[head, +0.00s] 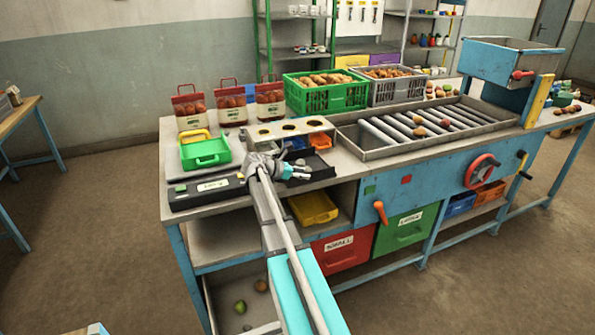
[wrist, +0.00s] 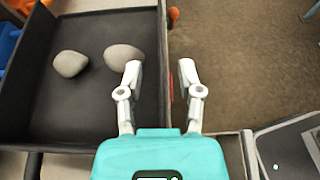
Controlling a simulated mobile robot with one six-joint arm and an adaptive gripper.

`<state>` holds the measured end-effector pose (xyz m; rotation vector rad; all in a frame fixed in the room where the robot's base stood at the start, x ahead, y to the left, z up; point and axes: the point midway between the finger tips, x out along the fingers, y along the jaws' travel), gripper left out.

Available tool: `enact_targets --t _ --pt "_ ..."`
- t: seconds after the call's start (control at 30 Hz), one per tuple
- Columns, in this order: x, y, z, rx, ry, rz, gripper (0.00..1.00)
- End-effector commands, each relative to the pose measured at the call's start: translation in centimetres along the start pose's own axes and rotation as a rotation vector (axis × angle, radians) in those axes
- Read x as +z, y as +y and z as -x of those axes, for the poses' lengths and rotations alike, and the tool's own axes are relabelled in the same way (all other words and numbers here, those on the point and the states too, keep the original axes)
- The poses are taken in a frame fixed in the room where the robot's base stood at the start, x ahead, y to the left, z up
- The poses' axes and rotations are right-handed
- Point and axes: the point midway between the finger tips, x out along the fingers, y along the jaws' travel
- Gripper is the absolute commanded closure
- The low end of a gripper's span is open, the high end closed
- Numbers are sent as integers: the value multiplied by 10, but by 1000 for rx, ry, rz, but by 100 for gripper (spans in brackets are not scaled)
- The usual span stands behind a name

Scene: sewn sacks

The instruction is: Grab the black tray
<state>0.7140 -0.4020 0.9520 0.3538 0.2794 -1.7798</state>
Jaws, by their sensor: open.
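The black tray (wrist: 62,108) fills the left half of the wrist view, with two grey stones (wrist: 70,64) on its floor. In the head view the black tray (head: 318,172) is at the table's front edge, partly hidden by my gripper. My gripper (wrist: 159,74) is open and empty. In the wrist view its left finger shows over the inside of the tray, beside the second stone (wrist: 123,57). Its right finger shows outside, and the tray's right wall runs between them. I cannot tell whether either finger touches the wall.
A sorting board with holes (head: 290,128) stands just behind the tray. A green tray (head: 206,152) and a scale (head: 209,190) are to the left. A roller conveyor (head: 420,128) is to the right. Beyond the tray's right side the wrist view shows open floor.

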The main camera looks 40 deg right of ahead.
Motion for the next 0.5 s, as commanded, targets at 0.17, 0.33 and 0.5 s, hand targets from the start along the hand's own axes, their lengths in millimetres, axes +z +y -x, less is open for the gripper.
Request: enact_targets --t 0.17,0.33,0.5 --pt "0 0 0 0 0 0 53" --pt "0 0 0 0 0 0 60" --pt "0 0 0 0 0 0 92"
